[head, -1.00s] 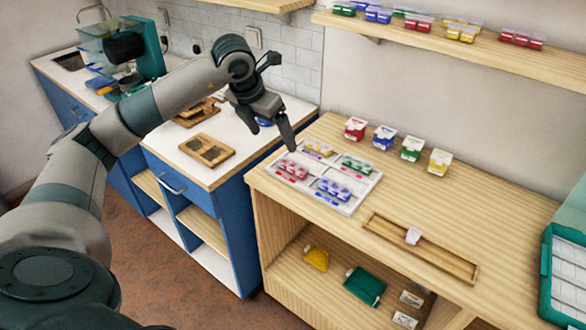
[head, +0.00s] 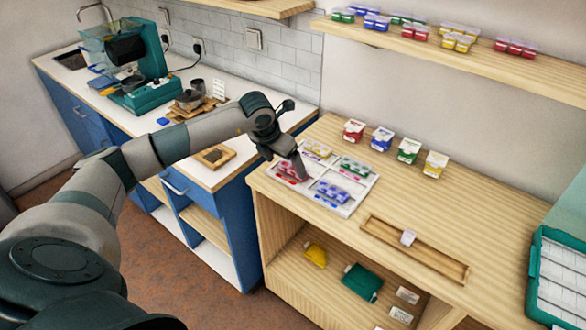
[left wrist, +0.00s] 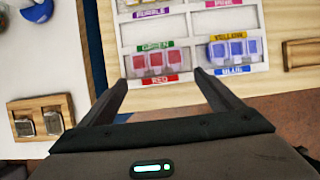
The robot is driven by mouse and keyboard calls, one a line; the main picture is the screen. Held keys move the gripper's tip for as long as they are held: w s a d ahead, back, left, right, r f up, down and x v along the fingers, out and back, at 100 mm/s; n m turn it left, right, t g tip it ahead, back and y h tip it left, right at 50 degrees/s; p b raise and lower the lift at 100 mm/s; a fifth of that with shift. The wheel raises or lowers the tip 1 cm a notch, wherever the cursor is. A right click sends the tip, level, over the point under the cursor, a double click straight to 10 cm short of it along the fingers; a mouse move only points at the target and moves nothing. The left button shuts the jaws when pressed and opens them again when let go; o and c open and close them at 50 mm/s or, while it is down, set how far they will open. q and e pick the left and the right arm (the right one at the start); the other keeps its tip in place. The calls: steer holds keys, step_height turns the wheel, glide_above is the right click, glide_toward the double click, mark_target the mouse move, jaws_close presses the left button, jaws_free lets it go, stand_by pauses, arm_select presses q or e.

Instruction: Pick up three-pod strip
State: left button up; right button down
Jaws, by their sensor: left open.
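A white sorting board (head: 345,206) lies on the wooden counter with several pod strips in its compartments. The red three-pod strip (left wrist: 158,63) sits by the "RED" label; in the head view my left gripper partly covers it. The blue three-pod strip (left wrist: 232,48) is to its right, by the "BLUE" label. A green strip (head: 355,167) and a yellow strip (head: 318,149) lie in the back compartments. My left gripper (left wrist: 161,80) is open, its fingertips apart near the two sides of the red strip. Contact cannot be told. My right gripper is not in view.
Red, blue, green and yellow boxes (head: 409,150) stand behind the board. A long wooden tray (head: 440,262) with a small white piece lies to the right. A shelf (head: 450,59) with more strips hangs above. The counter between tray and wall is clear.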

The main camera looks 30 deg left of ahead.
mark_target(289, 171)
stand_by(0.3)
arm_select(q)
steer(key=shift+w+f+p, duration=0.3)
steer(key=shift+f+p, duration=0.15)
steer(key=shift+p, duration=0.25)
steer(key=p+x, duration=0.1)
steer(key=x, duration=0.2)
steer(key=shift+a+p, duration=0.1)
steer(key=shift+p, duration=0.25)
steer(key=shift+w+f, duration=0.2)
steer(key=shift+f, duration=0.3)
steer(key=c, duration=0.8)
